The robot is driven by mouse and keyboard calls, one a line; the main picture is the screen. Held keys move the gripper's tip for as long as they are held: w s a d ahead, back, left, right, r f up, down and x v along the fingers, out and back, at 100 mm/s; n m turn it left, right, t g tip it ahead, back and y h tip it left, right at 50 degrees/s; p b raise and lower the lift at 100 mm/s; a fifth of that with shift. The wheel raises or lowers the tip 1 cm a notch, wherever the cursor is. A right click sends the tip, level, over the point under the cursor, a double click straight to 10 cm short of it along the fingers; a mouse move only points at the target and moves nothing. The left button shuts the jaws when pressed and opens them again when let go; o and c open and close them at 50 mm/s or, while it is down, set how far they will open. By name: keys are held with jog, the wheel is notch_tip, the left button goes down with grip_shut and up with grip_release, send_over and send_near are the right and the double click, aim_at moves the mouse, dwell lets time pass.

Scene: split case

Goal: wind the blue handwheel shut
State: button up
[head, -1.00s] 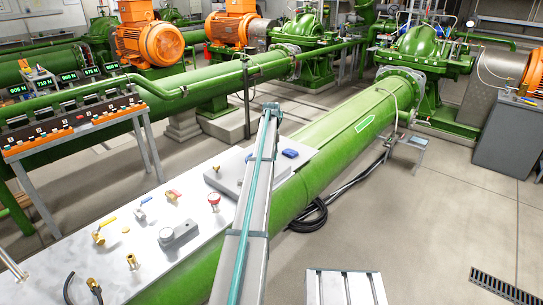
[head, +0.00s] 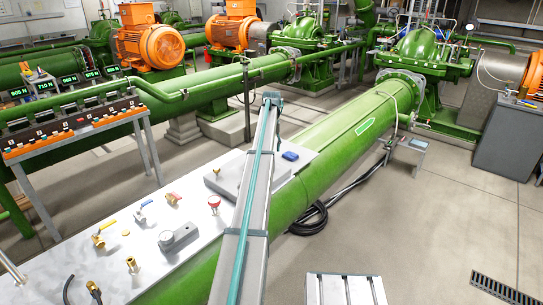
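A small blue part (head: 290,156) sits at the right end of the grey-white panel (head: 60,262), close to the grey block. It is too small to tell whether it is a handwheel. A fitting with a blue handle (head: 142,206) stands further left on the panel; its shape is also unclear. A small red round knob (head: 213,203) stands near the panel's middle. A long grey beam with a teal stripe, which looks like part of my own body, crosses the middle and hides part of the panel.
Yellow-handled (head: 105,230) and red-handled (head: 173,198) fittings and a grey box (head: 179,237) stand on the panel. A control bench (head: 75,135) is at left, a grey cabinet (head: 505,140) at right. Floor at right is mostly clear.

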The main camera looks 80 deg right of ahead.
notch_tip(320, 180, up, 6)
jog(key=shift+f, duration=0.1)
jog(key=shift+c, duration=0.3)
